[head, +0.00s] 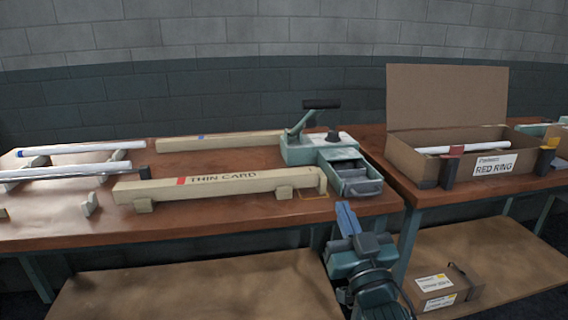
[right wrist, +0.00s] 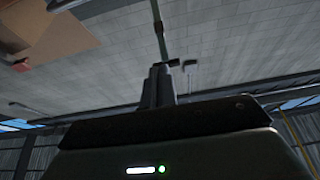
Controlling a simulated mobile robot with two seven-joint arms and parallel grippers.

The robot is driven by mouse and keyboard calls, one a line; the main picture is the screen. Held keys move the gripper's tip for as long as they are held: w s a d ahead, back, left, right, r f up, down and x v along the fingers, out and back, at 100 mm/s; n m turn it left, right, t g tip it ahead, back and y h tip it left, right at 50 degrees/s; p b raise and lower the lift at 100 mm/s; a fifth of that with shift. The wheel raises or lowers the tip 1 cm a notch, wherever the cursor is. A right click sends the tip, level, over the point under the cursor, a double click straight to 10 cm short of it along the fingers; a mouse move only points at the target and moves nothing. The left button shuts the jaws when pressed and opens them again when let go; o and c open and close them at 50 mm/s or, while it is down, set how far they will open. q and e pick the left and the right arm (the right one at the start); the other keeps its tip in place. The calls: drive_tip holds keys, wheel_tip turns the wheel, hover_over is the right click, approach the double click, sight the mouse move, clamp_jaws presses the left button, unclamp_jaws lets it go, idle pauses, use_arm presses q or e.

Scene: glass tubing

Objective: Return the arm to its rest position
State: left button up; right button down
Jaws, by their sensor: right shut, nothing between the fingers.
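My right gripper (head: 347,219) is in front of the workbench's front edge, below the green lever machine, with its blue fingers together and pointing up. In the right wrist view its fingers (right wrist: 158,85) are shut with nothing between them, seen against the grey wall. My left gripper is in neither view.
The green lever machine (head: 300,148) has its drawer (head: 355,182) pulled out toward the front edge. An open RED RING carton (head: 420,166) holding a white tube (head: 440,150) stands at right. Glass tubes (head: 80,148) lie on supports at left. A small box (head: 440,288) sits on the lower shelf.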

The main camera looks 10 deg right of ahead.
drive_tip(key=s+a+f+n+g+y, duration=0.1)
drive_tip(key=s+f+g, duration=0.3)
drive_tip(key=s+f, duration=0.75)
use_arm(q)
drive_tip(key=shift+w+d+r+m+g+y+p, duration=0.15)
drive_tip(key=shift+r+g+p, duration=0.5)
drive_tip(key=shift+p, duration=2.4)
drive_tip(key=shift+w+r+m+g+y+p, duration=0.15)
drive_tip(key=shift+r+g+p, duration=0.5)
drive_tip(key=shift+p, duration=2.4)
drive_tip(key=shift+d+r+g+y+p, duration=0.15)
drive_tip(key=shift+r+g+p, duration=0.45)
drive_tip(key=shift+p, duration=2.45)
use_arm(e)
drive_tip(key=s+a+f+n+g, duration=0.1)
drive_tip(key=s+a+f+g, duration=0.1)
drive_tip(key=s+g, duration=0.5)
drive_tip(key=shift+s+a+f+g+y, duration=0.3)
drive_tip(key=shift+s+f+y, duration=0.1)
drive_tip(key=shift+s, duration=1.05)
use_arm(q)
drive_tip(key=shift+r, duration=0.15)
use_arm(e)
drive_tip(key=shift+r, duration=0.1)
